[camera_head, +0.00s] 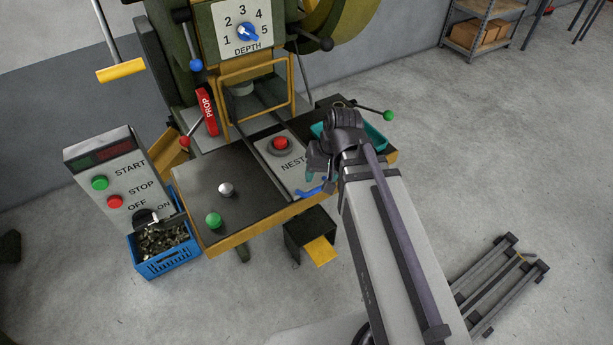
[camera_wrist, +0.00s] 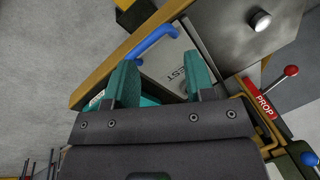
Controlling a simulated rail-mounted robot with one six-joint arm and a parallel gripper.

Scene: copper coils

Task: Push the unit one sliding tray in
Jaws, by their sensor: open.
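The sliding tray, a grey plate lettered NEST (camera_head: 278,165) with a red round piece (camera_head: 281,143) on it, lies in the machine table between dark rails. Its blue handle (camera_head: 311,189) is at the front edge. In the wrist view the plate (camera_wrist: 168,68) and blue handle (camera_wrist: 150,43) show beyond my fingers. My gripper (camera_head: 319,172) is open, with teal fingers, above the right side of the tray near the handle. In the wrist view my gripper (camera_wrist: 159,64) has nothing between its fingers. I cannot tell whether a finger touches the handle. My arm hides the table right of the tray.
A teal bin (camera_head: 376,139) stands on the table right of my gripper. A red PROP piece (camera_head: 207,109) and yellow guard frame (camera_head: 291,88) stand behind. Left are a control box (camera_head: 108,165) and a blue crate (camera_head: 165,262). A dark chute (camera_head: 299,235) hangs below the front edge.

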